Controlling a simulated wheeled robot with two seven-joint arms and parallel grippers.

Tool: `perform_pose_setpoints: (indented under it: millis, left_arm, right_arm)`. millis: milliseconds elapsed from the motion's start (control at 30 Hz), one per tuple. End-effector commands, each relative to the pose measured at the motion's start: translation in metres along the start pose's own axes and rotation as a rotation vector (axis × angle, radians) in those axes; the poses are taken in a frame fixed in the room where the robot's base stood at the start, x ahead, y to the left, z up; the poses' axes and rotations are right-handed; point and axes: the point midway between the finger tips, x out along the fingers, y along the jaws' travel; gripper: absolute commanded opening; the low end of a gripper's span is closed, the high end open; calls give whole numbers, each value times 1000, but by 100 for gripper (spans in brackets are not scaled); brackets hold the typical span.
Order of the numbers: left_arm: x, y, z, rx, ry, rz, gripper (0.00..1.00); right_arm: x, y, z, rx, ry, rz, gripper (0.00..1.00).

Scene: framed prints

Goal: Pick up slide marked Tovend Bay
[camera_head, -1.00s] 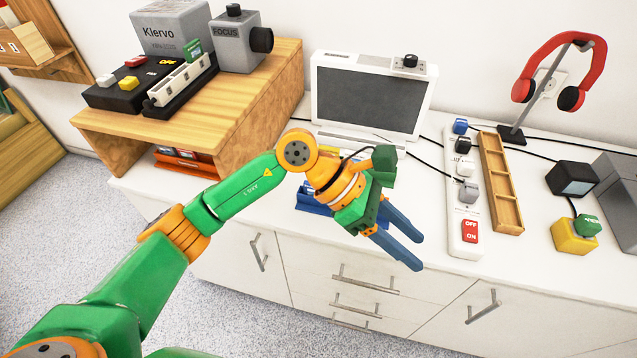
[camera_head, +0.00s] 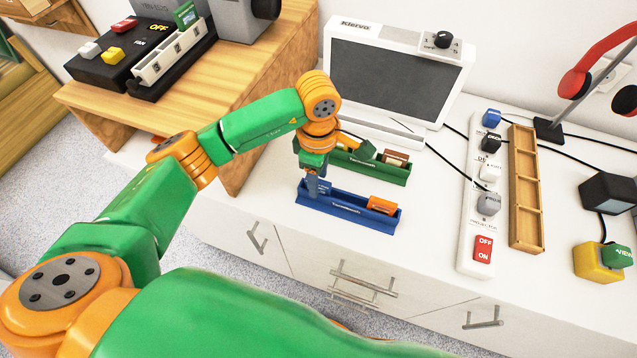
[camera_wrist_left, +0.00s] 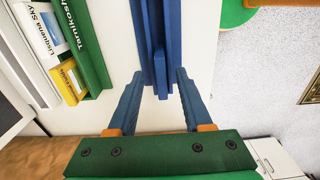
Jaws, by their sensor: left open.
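My left gripper (camera_head: 317,190) points down over the left end of a blue slide tray (camera_head: 350,209). In the left wrist view its open fingers (camera_wrist_left: 160,76) stand on either side of a narrow blue piece (camera_wrist_left: 160,72) at the tray's end; I cannot tell whether this is a slide. An orange slide (camera_head: 383,204) sits at the tray's right end. Behind is a green tray (camera_head: 372,172) with a brownish slide (camera_head: 396,158). In the left wrist view the green tray (camera_wrist_left: 92,50) has a slide marked Lisquena Sky (camera_wrist_left: 48,33) beside it. I cannot read Tovend Bay anywhere. My right gripper is not in view.
A white screen (camera_head: 395,80) stands behind the trays. A power strip (camera_head: 480,215) and an empty wooden rack (camera_head: 525,185) lie to the right. A wooden shelf unit (camera_head: 255,110) rises close on the left. The white top right of the blue tray is clear.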

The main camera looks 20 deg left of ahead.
Motion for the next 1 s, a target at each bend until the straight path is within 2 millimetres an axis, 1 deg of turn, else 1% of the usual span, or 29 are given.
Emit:
perform_pose_setpoints:
  millis: [33,67,100,167,200,233,267,600,733,833,867,933,967,1000]
  left_arm:
    - [0,0,0,0,0,0,50]
    - [0,0,0,0,0,0,47]
    - [0,0,0,0,-1,0,36]
    - [0,0,0,0,-1,0,20]
    - [0,0,0,0,-1,0,10]
    - [0,0,0,0,-1,0,1]
    - [0,0,0,0,-1,0,0]
    - [-1,0,0,0,-2,0,0]
    - [-9,1,1,0,-2,4,0]
    - [-27,2,0,0,-2,7,0]
    - [-34,-2,0,2,-4,6,0]
    - [-51,-17,-3,5,-2,7,0]
    - [-63,-23,-5,3,0,9,0]
    - [-76,-34,-7,4,2,10,0]
  right_arm:
    - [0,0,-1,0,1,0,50]
    - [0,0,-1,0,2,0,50]
    - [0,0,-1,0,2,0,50]
    - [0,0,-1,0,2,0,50]
    - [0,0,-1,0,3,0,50]
    - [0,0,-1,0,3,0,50]
    - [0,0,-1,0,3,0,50]
    - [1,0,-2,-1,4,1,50]
    - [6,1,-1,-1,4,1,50]
    - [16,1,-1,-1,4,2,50]
    - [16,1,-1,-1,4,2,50]
    - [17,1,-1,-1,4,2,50]
    - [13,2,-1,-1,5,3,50]
    - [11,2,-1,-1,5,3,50]
